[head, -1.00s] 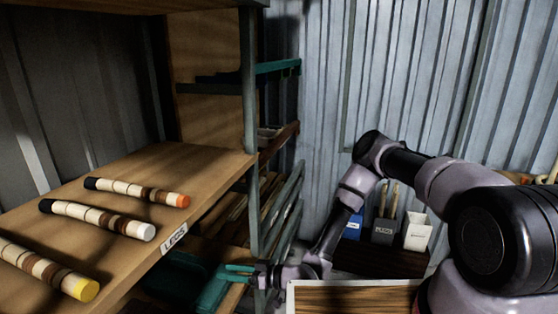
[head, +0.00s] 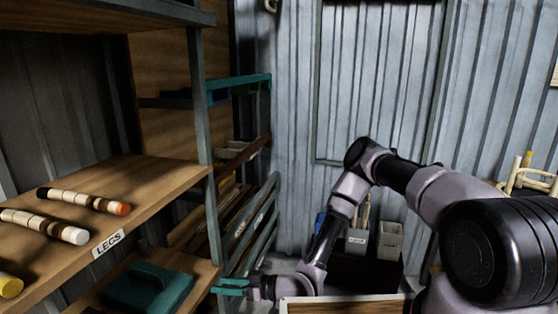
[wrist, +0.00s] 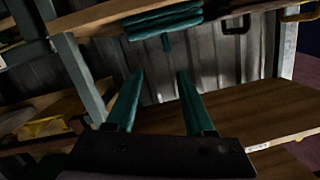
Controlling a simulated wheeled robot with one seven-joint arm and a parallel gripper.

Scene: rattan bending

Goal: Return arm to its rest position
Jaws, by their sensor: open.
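My gripper (head: 230,287) is low in the middle of the head view, with its teal fingers pointing left toward the lower shelf (head: 200,270). My arm bends down to it from the right. In the wrist view, the two fingers of my gripper (wrist: 160,75) are spread apart with nothing between them. A teal object (wrist: 165,20) shows beyond the fingertips, apart from them, by a wooden board edge.
The wooden shelf (head: 150,175) at left holds striped rods with orange (head: 85,201), white (head: 45,225) and yellow (head: 10,285) ends, above a LEGS label (head: 109,242). A teal case (head: 148,288) lies below. Grey bins (head: 388,240) stand behind my arm.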

